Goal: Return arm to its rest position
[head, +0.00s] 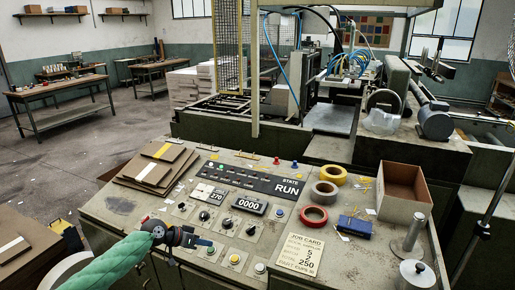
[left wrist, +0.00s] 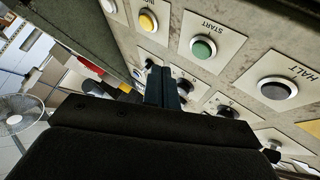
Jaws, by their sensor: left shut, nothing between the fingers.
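My left arm, in a green sleeve, comes in from the lower left of the head view. My left gripper (head: 211,243) is over the lower left front of the control panel (head: 150,207). Its fingers are shut with nothing between them; they also show closed together in the left wrist view (left wrist: 162,86). There the green START button (left wrist: 203,48), a yellow button (left wrist: 147,22) and the dark HALT button (left wrist: 276,88) lie around and beyond the fingertips. I cannot tell whether the fingertips touch the panel. My right gripper is not in view.
The panel's state display (head: 287,188) reads RUN and its counter (head: 249,205) reads 0000. Brown boards (head: 159,166), tape rolls (head: 314,215), a blue box (head: 355,226), an open carton (head: 403,208) and a job card (head: 300,254) lie on top. Open floor (head: 52,170) is at the left.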

